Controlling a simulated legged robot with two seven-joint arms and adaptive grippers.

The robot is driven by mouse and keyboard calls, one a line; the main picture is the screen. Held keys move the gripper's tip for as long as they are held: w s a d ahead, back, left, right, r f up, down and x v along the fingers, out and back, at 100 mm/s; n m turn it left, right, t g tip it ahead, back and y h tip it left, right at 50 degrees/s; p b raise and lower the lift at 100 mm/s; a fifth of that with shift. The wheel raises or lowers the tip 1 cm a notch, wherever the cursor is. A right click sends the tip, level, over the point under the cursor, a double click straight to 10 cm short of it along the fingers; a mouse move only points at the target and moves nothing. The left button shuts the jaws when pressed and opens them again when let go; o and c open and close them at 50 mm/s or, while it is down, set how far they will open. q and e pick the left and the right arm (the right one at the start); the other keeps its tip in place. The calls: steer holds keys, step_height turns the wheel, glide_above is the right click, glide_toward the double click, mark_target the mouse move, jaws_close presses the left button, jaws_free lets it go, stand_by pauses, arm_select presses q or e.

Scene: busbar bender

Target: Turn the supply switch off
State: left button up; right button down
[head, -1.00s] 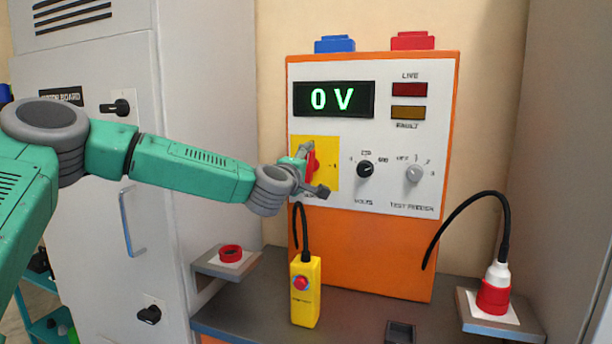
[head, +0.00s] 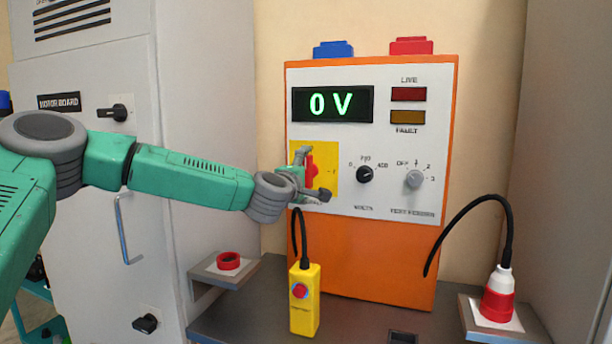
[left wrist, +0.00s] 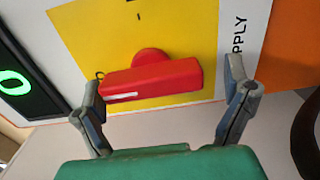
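The supply switch is a red handle (head: 310,171) on a yellow plate (head: 328,154) at the left of the orange test panel. In the left wrist view the red handle (left wrist: 152,80) lies crosswise on the yellow plate, with a white mark near its left end. My left gripper (head: 312,175) is at the switch in the head view, partly covering it. In the left wrist view its two fingers (left wrist: 164,92) are spread wide, one on each side of the handle, with visible room at the right finger. Whether the left finger touches the handle I cannot tell. My right gripper is out of view.
The panel display (head: 332,104) reads 0 V. Black (head: 364,174) and grey knobs (head: 414,179) sit right of the switch. A red-white plug (head: 497,295) stands at right.

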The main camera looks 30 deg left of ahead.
arm_select(q)
steer(key=shift+s+r, duration=0.2)
steer(key=shift+s, duration=0.15)
steer(key=v, duration=1.1)
steer(key=shift+f, duration=0.35)
